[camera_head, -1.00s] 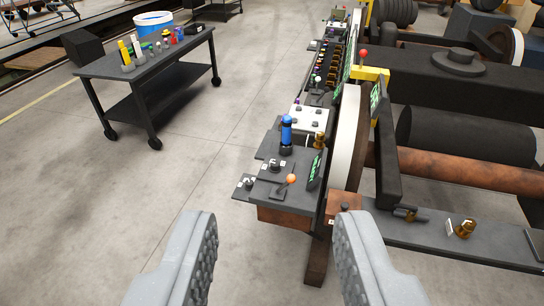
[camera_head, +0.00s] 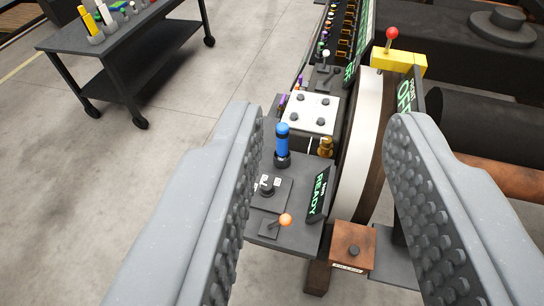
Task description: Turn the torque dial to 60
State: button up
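My gripper (camera_head: 322,130) is open and empty. Its two grey studded fingers stand wide apart at the left and right of the control console. A small black knob (camera_head: 267,188) with white labels sits on a square plate on the near console panel (camera_head: 295,205), between the fingers and close to the left one. It looks like a dial, but its label text and setting are too small to read, so I cannot tell for sure that it is the torque dial.
Beside the knob are an orange-tipped lever (camera_head: 284,220), a blue-handled control (camera_head: 282,145), a brass fitting (camera_head: 326,147) and a green "READY" display (camera_head: 317,194). A white plate with several knobs (camera_head: 310,112) lies behind. A dark tool cart (camera_head: 120,45) stands left; floor between is clear.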

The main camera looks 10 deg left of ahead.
aim_at(267, 189)
jog(key=u, duration=0.1)
jog(key=i, duration=1.15)
jog(key=u, duration=0.15)
